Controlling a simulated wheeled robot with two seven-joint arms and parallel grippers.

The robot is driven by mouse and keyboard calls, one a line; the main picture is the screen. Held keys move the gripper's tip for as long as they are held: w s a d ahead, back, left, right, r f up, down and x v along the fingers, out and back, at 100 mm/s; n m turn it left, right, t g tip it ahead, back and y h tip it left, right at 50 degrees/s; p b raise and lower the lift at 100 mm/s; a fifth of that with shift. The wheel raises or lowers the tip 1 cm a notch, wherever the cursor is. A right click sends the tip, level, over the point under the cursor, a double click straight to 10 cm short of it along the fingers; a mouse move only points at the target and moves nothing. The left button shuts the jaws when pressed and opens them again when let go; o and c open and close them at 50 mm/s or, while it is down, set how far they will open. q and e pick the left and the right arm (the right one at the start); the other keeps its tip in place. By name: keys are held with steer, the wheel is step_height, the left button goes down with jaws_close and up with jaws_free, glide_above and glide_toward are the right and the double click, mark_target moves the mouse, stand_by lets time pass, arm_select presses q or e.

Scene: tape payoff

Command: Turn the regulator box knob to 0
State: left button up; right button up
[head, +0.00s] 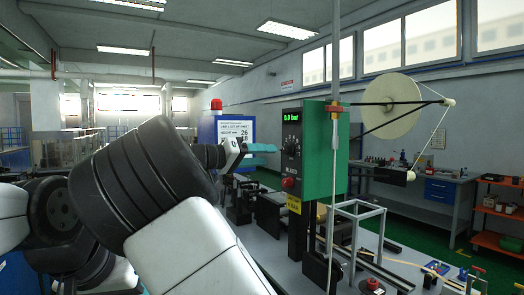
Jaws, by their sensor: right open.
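The regulator box (325,150) is a green housing with a black front panel, standing right of centre. Its small green display (292,117) shows a reading in bar, perhaps 0.0, too small to be sure. A dark round knob (292,147) with a scale sits below the display; I cannot read its setting. My right gripper (263,148), with blue-green fingertips, is open and seen nearly edge-on, left of the knob at about its height. A gap shows between fingertips and knob in the picture. My left gripper is out of view.
A red button (288,182) and a yellow label (294,204) are below the knob. A thin vertical pole (333,200) stands before the box. A large pale reel (391,105) is to its right. A white frame (357,225) stands on the bench.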

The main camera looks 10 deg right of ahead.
mark_target(284, 150)
steer(key=x, duration=0.3)
steer(key=r+x, duration=0.1)
steer(key=x, duration=0.3)
steer(key=shift+w+a+r, duration=0.15)
steer(key=shift+w+r, duration=0.05)
steer(key=shift+r, duration=0.05)
jaws_close()
